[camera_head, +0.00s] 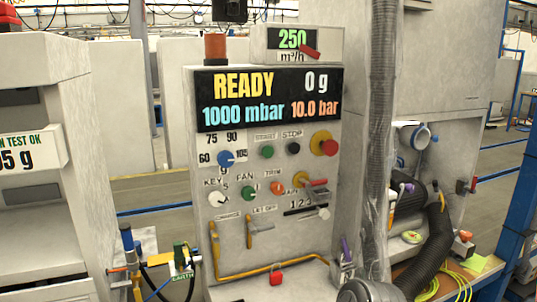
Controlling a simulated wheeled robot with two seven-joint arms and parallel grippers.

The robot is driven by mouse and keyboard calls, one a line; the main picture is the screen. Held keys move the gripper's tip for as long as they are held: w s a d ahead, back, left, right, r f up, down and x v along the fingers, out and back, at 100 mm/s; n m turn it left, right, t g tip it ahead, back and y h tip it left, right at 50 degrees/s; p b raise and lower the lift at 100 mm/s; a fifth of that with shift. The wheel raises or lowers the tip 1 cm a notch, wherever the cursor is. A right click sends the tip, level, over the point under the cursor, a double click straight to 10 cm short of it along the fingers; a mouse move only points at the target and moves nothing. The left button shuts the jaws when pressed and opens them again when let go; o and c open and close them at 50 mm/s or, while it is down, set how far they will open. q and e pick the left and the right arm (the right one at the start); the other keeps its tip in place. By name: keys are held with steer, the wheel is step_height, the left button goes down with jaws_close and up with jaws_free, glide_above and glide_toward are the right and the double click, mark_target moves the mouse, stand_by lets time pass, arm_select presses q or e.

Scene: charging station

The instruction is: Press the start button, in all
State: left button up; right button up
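The start button (267,152) is a small green round button under a START label on the upright control panel (240,190). The black stop button (293,148) is just right of it. A larger red button on a yellow base (324,143) is further right. The display (268,97) above reads READY, 0 g, 1000 mbar and 10.0 bar. Neither of my grippers is in view. Nothing covers the start button.
A thick grey vertical hose (380,130) stands right of the panel. A cabinet (45,170) stands at the left. Black hose (432,255) and yellow cable lie at lower right.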

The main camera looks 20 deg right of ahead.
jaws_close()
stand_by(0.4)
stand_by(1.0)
